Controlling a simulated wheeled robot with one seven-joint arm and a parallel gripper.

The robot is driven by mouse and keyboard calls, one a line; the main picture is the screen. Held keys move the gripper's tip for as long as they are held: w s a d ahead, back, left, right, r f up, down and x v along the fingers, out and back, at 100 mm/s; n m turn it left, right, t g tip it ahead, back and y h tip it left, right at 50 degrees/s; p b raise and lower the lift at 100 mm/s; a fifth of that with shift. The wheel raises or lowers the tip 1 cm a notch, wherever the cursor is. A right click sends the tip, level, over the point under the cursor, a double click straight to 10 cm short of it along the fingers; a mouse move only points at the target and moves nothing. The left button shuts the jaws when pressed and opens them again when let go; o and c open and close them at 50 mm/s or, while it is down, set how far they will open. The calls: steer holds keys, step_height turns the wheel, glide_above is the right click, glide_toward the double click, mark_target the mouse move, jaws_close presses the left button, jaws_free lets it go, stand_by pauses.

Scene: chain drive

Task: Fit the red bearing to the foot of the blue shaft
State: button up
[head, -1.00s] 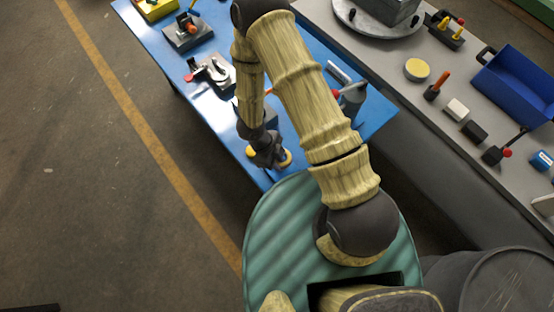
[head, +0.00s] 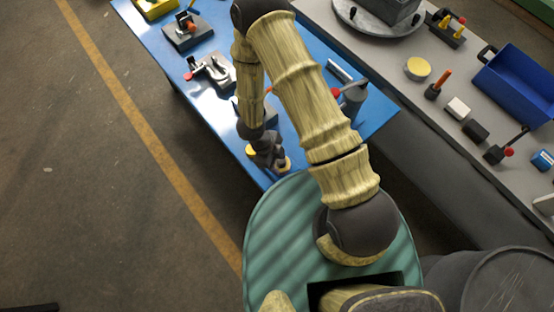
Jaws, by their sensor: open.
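My gripper (head: 272,163) is open above the near end of the blue table (head: 230,125), close to its front edge. A yellow round part shows right beside the fingers; I cannot tell whether it belongs to the gripper. I cannot clearly make out the red bearing or the blue shaft. A small red piece (head: 335,92) shows next to a grey cylinder (head: 353,98) at the table's right side, partly behind my arm. Another red piece (head: 188,76) is at the end of a grey clamp-like fixture (head: 214,70) at the table's left edge.
A grey bench (head: 395,70) runs along the right, with a blue bin (head: 515,80), a round yellow-topped piece (head: 417,68) and several small parts. The floor at left is clear.

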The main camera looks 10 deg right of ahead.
steer(key=b+v, duration=0.1)
steer(key=v, duration=1.6)
steer(key=shift+a+r, duration=0.2)
steer(key=w+d+r+n+t+y+b, duration=0.2)
steer(key=w+n+t+b, duration=0.15)
steer(key=w+n, duration=0.2)
steer(key=w+d+r+n+t+y+b, duration=0.1)
steer(key=w+d+n+t+y+b, duration=0.15)
steer(key=w+n+t, duration=0.35)
steer(key=s+d+r+n+g+b, duration=0.1)
steer(key=s+d+n+g+b, duration=0.3)
steer(key=s+d+n, duration=0.7)
steer(key=shift+s+d+g+h, duration=0.35)
steer(key=shift+d+g+h, duration=0.1)
steer(key=shift+d+g, duration=0.25)
